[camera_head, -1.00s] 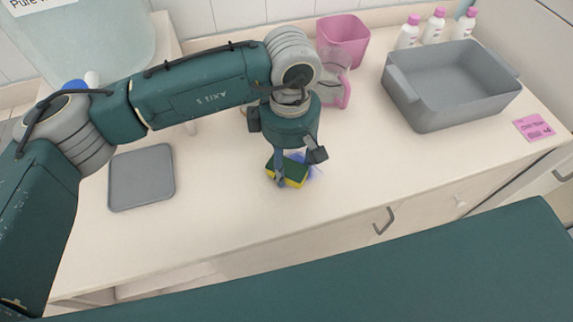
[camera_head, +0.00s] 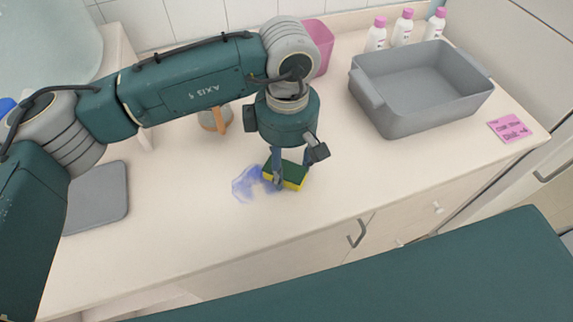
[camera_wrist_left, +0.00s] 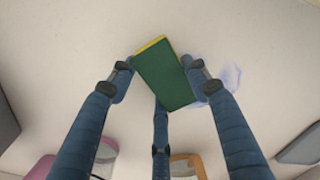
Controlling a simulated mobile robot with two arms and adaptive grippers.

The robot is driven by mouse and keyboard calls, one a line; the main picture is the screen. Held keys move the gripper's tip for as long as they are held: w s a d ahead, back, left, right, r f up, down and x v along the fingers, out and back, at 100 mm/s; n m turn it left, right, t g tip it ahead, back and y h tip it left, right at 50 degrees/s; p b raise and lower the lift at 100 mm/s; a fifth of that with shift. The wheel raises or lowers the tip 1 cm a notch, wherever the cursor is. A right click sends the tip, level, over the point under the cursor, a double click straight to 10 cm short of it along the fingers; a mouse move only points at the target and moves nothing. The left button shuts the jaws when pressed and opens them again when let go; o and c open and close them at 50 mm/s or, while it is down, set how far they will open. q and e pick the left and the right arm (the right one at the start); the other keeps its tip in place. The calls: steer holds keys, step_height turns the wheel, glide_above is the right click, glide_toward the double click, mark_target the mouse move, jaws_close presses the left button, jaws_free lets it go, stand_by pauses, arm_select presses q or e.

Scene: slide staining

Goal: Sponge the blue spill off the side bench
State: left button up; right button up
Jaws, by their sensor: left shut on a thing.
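My left gripper (camera_head: 290,168) is shut on a green and yellow sponge (camera_head: 292,174), held low at the bench top. The sponge also shows between the fingers in the left wrist view (camera_wrist_left: 165,75), green face toward the camera. The blue spill (camera_head: 250,184) is a smeared patch on the pale side bench (camera_head: 190,225), just left of the sponge in the head view. In the left wrist view the spill (camera_wrist_left: 232,78) shows beside a finger, partly hidden by it. Whether the sponge touches the bench is hard to tell. My right gripper is not in view.
A grey tub (camera_head: 420,115) and pink note (camera_head: 509,128) are on the right, several bottles (camera_head: 404,30) behind. A grey tray (camera_head: 100,198) lies left. A vessel with an orange handle (camera_head: 221,119) and a pink container (camera_head: 320,50) stand behind my arm. The bench front is clear.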

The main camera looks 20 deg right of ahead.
arm_select(q)
steer(key=shift+w+d+r, duration=0.1)
steer(key=shift+d+r, duration=0.05)
steer(key=shift+r, duration=1.1)
steer(key=shift+a+r+p, duration=0.35)
steer(key=shift+r+p, duration=0.2)
steer(key=shift+r, duration=0.3)
step_height(320, 180, up, 2)
steer(key=shift+d+r+p, duration=0.1)
steer(key=shift+d+p, duration=0.05)
steer(key=shift+p, duration=0.2)
steer(key=shift+r, duration=0.7)
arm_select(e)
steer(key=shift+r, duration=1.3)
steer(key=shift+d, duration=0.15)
